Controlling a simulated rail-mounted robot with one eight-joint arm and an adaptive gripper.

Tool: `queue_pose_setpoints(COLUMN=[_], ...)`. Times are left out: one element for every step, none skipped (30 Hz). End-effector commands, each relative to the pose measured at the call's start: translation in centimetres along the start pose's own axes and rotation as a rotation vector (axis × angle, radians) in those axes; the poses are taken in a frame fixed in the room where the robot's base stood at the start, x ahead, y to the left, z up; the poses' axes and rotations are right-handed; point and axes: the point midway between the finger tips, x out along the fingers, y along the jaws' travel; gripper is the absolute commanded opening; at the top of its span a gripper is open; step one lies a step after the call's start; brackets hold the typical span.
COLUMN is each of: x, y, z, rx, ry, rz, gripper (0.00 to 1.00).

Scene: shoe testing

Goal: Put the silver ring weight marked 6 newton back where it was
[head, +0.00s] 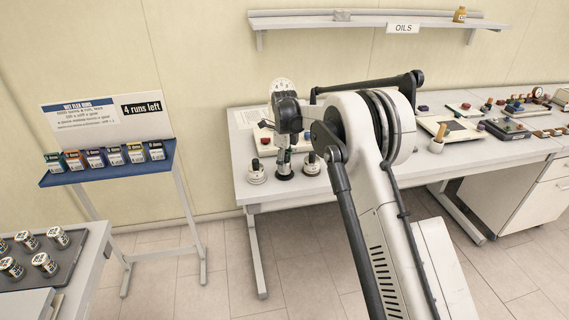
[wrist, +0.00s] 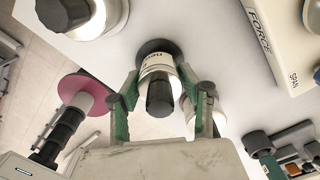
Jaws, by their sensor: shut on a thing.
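My gripper (head: 284,158) points down over the front left of the white table in the head view. In the wrist view my gripper (wrist: 162,108) has its green-padded fingers on both sides of a silver-white cylindrical weight (wrist: 157,66) with a dark knob. The gripper is shut on this weight. Its label is upside down and too small to read, so I cannot confirm the 6 newton mark. A dark round base (wrist: 158,47) shows at its far end, at or close to the tabletop; I cannot tell whether they touch.
Similar dark-knobbed weights stand left (head: 256,174) and right (head: 312,166) of my gripper. A pale instrument (wrist: 268,30) marked FORCE and SPAN is at the upper right in the wrist view. The table's front edge (head: 290,201) is close.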

Motion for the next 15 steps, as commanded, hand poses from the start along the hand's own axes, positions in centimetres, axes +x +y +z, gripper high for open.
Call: queue_pose_setpoints(x=[-0.01,-0.04,0.01,0.00,0.00,-0.01,-0.01,-0.01,-0.01,-0.01,-0.01,-0.01,-0.01,-0.03,-0.08], y=[0.00,0.00,-0.01,-0.01,-0.01,-0.01,0.00,0.00,0.00,0.00,0.00,0.00,0.00,0.00,0.00], z=[0.00,0.00,0.01,0.00,0.00,0.00,0.00,0.00,0.00,0.00,0.00,0.00,0.00,0.00,0.00], rx=[0.000,0.000,0.000,0.000,0.000,0.000,0.000,0.000,0.000,0.000,0.000,0.000,0.000,0.000,0.000], ry=[0.000,0.000,0.000,0.000,0.000,0.000,0.000,0.000,0.000,0.000,0.000,0.000,0.000,0.000,0.000], rz=[0.000,0.000,0.000,0.000,0.000,0.000,0.000,0.000,0.000,0.000,0.000,0.000,0.000,0.000,0.000], gripper=[0.00,0.00,0.41,0.45,0.49,0.54,0.57,0.57,0.57,0.57,0.57,0.57,0.57,0.57,0.57])
